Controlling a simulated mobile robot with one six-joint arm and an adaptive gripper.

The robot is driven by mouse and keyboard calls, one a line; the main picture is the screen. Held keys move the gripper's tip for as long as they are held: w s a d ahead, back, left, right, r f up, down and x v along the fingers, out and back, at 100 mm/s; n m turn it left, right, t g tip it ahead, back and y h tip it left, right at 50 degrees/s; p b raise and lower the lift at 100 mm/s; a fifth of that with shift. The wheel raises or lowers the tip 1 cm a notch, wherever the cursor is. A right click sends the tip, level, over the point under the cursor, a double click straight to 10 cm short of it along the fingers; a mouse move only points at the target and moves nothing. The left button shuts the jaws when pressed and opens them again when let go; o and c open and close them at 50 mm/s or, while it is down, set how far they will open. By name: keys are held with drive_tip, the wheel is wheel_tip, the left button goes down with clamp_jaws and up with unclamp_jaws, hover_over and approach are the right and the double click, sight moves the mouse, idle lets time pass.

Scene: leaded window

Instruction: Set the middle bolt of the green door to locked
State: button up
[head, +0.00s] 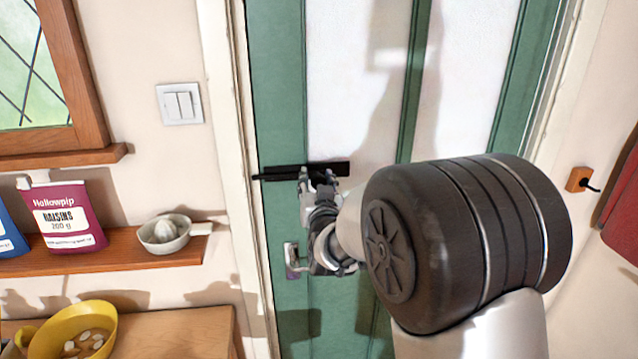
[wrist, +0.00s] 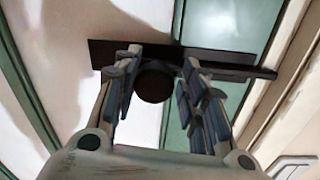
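The green door (head: 277,90) is in the middle of the head view and looks closed. One black bolt (head: 285,171) lies level across its left side, its rod end at the door's left edge. I cannot tell whether the rod enters the frame. In the wrist view the bolt's dark plate (wrist: 108,53) runs across the top, with a round dark knob (wrist: 154,84) standing out from it. My gripper (head: 318,178) is at the bolt. In the wrist view its fingers (wrist: 163,60) are open, one on each side of the knob; contact is unclear.
A door handle plate (head: 291,258) sits below the bolt, close to my gripper. The white door frame (head: 226,110) and a light switch (head: 180,104) are to the left. A shelf (head: 130,258) holds a raisins bag (head: 66,218) and a juicer (head: 165,234).

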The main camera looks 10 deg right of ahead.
drive_tip(key=shift+o, duration=1.1)
drive_tip(key=s, duration=1.2)
drive_tip(key=shift+a, duration=0.2)
drive_tip(key=s+d+f+g, duration=0.1)
drive_tip(key=s+f+g, duration=0.2)
drive_tip(key=s, duration=0.8)
drive_tip(key=s+d+f+n+g+b, duration=0.1)
drive_tip(key=s+f+g, duration=0.1)
drive_tip(key=s+g, duration=0.4)
drive_tip(key=s+d+f+n+g+b, duration=0.1)
drive_tip(key=s+d+f+g, duration=0.1)
drive_tip(key=s, duration=1.4)
drive_tip(key=shift+f+g+y, duration=0.3)
drive_tip(key=shift+f+g, duration=0.55)
drive_tip(key=shift+g, duration=0.35)
